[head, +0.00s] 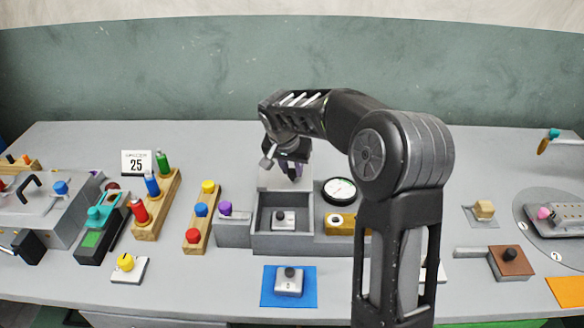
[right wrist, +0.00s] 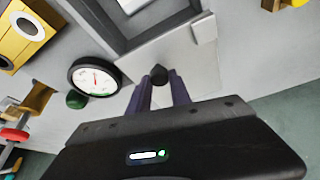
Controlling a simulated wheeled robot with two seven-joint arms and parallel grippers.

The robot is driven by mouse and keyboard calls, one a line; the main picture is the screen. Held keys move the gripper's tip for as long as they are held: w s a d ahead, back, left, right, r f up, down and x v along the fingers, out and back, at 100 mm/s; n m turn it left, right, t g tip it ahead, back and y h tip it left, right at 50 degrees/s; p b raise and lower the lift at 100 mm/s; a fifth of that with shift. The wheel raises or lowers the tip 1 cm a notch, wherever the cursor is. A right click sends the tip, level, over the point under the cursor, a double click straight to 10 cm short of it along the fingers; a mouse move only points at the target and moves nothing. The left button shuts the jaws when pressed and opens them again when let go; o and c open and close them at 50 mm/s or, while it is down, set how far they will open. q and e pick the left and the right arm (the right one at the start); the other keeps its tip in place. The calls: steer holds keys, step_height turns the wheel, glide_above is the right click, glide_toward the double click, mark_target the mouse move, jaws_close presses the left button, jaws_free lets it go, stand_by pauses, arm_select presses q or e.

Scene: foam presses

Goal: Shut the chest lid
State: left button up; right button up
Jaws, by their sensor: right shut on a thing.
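The grey chest (head: 283,244) stands open near the middle of the table. A small light block with a dark knob (head: 284,219) sits inside it. The chest lid (head: 268,182) is raised at the back of the chest; in the right wrist view the lid (right wrist: 207,72) is a pale flat panel with a small dark knob (right wrist: 158,72). My right gripper (head: 292,172) is at the raised lid, and its two purple-grey fingers (right wrist: 161,86) are shut on the knob. The forearm hides part of the table on the right. My left gripper is out of view.
A round dial gauge (head: 340,191) and a yellow block (head: 340,223) stand just right of the chest. A grey block with a purple knob (head: 233,231) adjoins its left. A knobbed block on a blue mat (head: 269,298) lies in front.

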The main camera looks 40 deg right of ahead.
jaws_close()
stand_by(0.8)
